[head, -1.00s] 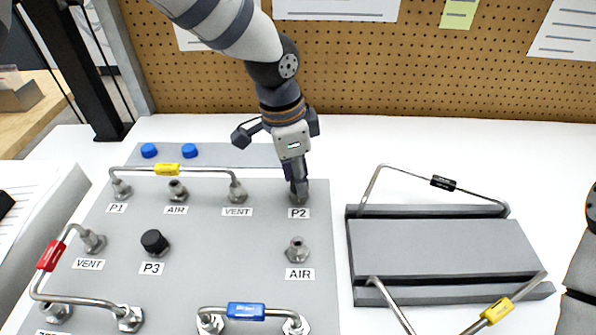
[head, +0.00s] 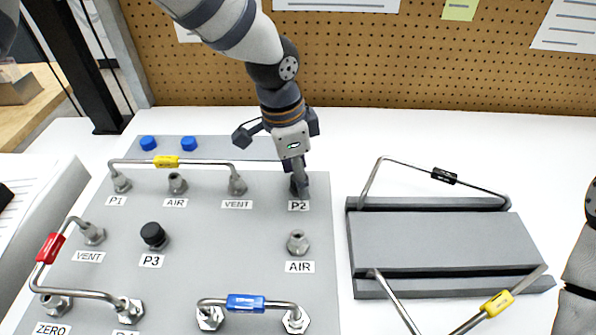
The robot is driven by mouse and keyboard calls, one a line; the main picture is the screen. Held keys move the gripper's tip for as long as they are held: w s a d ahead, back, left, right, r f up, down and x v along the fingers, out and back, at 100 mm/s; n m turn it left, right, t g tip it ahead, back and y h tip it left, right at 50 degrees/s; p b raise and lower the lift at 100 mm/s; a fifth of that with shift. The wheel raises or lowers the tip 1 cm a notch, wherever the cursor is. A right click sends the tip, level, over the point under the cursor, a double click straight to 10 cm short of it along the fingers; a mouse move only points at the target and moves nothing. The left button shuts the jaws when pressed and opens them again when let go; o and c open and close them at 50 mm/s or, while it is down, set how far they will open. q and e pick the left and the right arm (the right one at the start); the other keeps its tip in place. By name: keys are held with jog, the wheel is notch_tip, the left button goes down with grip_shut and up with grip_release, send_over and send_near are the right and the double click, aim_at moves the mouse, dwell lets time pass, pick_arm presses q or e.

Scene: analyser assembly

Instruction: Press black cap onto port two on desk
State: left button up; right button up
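My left gripper (head: 298,178) points down at port two, labelled P2 (head: 298,206), at the panel's back right corner. Its fingers are close together around a small dark piece, apparently the black cap (head: 299,188), right at the port. The fingers hide most of the cap and the fitting, so I cannot tell how far down the cap sits. Another black cap (head: 153,235) sits on the port labelled P3. My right gripper is out of view.
The grey panel (head: 225,230) carries bare AIR fittings (head: 298,243) and tubes with yellow (head: 166,162), red (head: 50,248) and blue (head: 246,306) tags. Two blue caps (head: 189,143) lie on a strip behind. A grey rack (head: 445,240) with loose tubes stands to the right.

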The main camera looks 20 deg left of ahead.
pick_arm(q)
notch_tip(320, 180, up, 12)
jog(key=s+a, duration=0.1)
jog(key=shift+a, duration=0.25)
jog(key=shift+f, duration=0.1)
